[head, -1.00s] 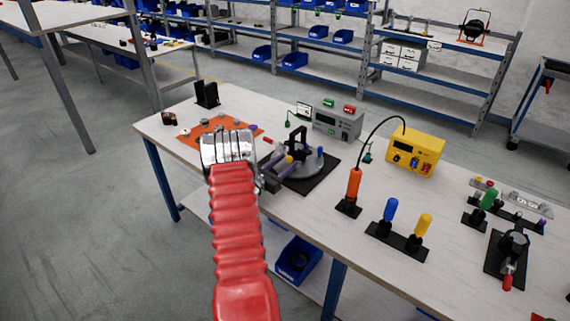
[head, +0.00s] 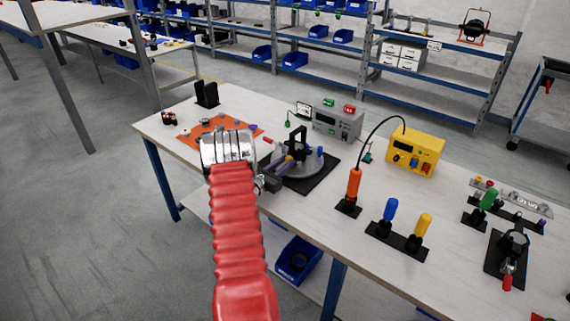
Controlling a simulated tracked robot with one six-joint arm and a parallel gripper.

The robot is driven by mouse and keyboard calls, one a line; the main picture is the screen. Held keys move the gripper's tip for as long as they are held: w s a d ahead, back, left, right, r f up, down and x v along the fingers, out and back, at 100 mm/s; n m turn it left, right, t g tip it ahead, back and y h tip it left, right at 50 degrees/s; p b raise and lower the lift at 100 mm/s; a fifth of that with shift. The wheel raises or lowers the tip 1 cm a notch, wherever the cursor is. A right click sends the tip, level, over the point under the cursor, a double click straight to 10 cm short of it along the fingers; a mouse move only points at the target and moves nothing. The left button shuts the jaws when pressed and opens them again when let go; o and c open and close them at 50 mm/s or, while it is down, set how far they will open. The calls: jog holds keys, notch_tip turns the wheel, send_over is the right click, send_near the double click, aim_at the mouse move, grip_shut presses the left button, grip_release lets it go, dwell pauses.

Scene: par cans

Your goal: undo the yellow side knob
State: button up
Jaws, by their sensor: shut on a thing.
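My gripper (head: 282,167) is at the left side of a round grey fixture (head: 309,168) with a black upright bracket (head: 298,143). The fixture stands on a black base plate on the workbench. The yellow side knob (head: 289,158) shows only as a small bit of yellow at the fingertips, and the rest is hidden. My gripper is shut on it. A blue knob (head: 320,151) stands on the fixture's right side. My red arm covers the bench's front edge left of the fixture.
An orange mat (head: 212,129) with small parts lies behind my arm. A grey power box (head: 338,121) and a yellow meter (head: 415,152) stand behind the fixture. Orange, blue and yellow handled tools (head: 390,210) stand to the right. Bare bench (head: 330,212) lies in front.

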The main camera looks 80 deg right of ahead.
jog(key=shift+n, duration=2.1)
jog(key=o, duration=1.1)
jog(key=shift+w, duration=0.1)
jog(key=v, duration=1.3)
jog(key=shift+w+a, duration=0.15)
jog(key=shift+a, duration=0.15)
